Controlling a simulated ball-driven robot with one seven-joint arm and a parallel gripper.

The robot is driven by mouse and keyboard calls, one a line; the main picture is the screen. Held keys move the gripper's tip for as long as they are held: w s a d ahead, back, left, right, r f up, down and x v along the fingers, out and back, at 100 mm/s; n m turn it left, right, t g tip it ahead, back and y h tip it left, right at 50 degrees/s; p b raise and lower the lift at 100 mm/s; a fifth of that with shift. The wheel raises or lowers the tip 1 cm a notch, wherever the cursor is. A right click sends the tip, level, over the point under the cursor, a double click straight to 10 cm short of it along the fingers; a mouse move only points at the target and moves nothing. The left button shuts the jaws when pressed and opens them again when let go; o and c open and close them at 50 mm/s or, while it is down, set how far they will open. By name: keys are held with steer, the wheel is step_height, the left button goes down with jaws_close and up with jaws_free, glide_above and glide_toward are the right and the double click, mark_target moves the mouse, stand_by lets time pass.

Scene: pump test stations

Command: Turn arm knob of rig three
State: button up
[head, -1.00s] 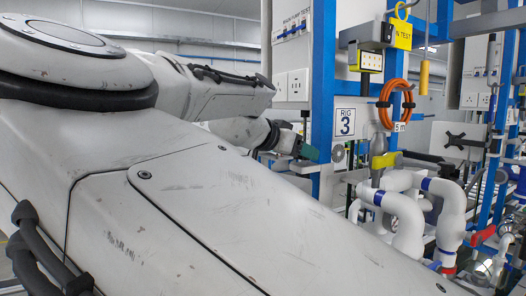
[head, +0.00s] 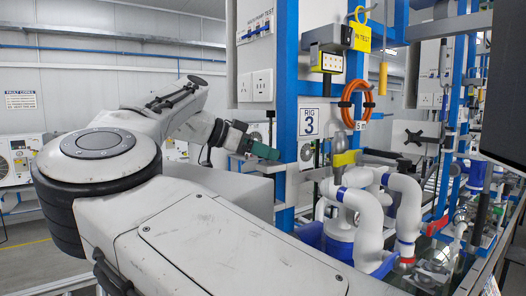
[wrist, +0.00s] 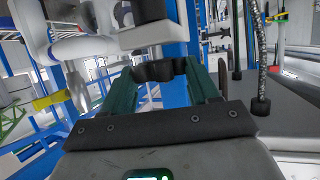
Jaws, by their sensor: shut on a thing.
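My gripper (head: 264,150) has green fingers and sits at the left side of the blue upright of rig three, just left of the white "RIG 3" sign (head: 309,121). In the wrist view my gripper (wrist: 160,76) has its fingers closed around a dark lobed knob (wrist: 158,71), which sits between the fingertips. In the head view the knob cannot be made out behind the fingers. A thin grey bar (head: 262,166) runs just below the fingertips toward the upright.
White pipes (head: 355,205) and a yellow-handled valve (head: 346,158) stand right of the upright. An orange hose coil (head: 357,105) hangs above them. A white socket panel (head: 254,60) is above my gripper. A dark screen edge (head: 505,80) is at far right.

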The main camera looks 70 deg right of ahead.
stand_by(0.3)
steer(key=o, duration=1.1)
steer(key=shift+c, duration=0.2)
steer(key=b+v, duration=0.1)
steer(key=v, duration=0.9)
steer(key=shift+w+a+r, duration=0.2)
steer(key=shift+w+a, duration=0.05)
steer(key=shift+w, duration=0.05)
